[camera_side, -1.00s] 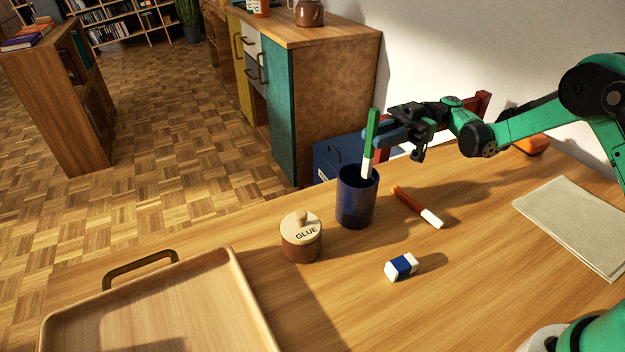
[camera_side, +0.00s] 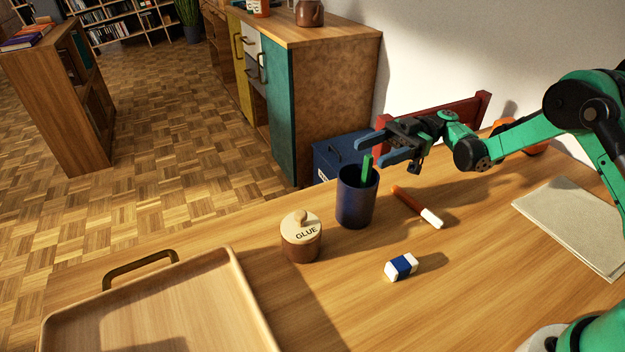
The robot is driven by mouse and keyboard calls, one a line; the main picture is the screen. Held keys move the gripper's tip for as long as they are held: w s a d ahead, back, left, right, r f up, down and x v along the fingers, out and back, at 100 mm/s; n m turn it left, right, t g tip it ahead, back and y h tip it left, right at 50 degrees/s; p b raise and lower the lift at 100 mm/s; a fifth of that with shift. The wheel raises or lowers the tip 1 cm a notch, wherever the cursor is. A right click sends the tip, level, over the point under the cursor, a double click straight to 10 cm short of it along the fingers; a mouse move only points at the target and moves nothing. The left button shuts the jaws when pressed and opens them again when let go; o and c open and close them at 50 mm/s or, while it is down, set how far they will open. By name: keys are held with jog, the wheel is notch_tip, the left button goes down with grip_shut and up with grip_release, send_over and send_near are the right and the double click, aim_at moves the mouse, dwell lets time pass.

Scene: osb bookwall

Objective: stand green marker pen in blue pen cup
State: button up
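The green marker pen (camera_side: 367,166) stands inside the blue pen cup (camera_side: 356,204). Only its green upper end shows above the rim; the lower part is hidden by the cup wall. The cup stands upright on the wooden desk. My gripper (camera_side: 376,148) is just above and behind the cup, its two blue-grey fingers spread apart and empty. In this view the fingers are close to the pen's top, but they do not hold it.
A glue pot (camera_side: 301,240) stands left of the cup. An orange-brown marker with a white end (camera_side: 418,208) and a blue-and-white eraser (camera_side: 401,266) lie to the right. A wooden tray (camera_side: 160,310) is at the front left, and a paper stack (camera_side: 575,225) at the right.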

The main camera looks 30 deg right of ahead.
jog(key=shift+r, duration=0.1)
notch_tip(320, 180, up, 20)
dwell(0.5)
dwell(0.6)
jog(key=s+a+f+m+t+h, duration=0.4)
jog(key=s+f+m+h, duration=0.2)
jog(key=f+m+h, duration=0.45)
jog(key=s+d+f+m+t+h, duration=0.4)
jog(key=s+d+f+m+h, duration=0.1)
jog(key=d+f+m+h, duration=0.1)
jog(key=shift+s+d+f+m+t+h, duration=0.35)
jog(key=shift+d+m+h, duration=0.4)
jog(key=shift+m, duration=0.5)
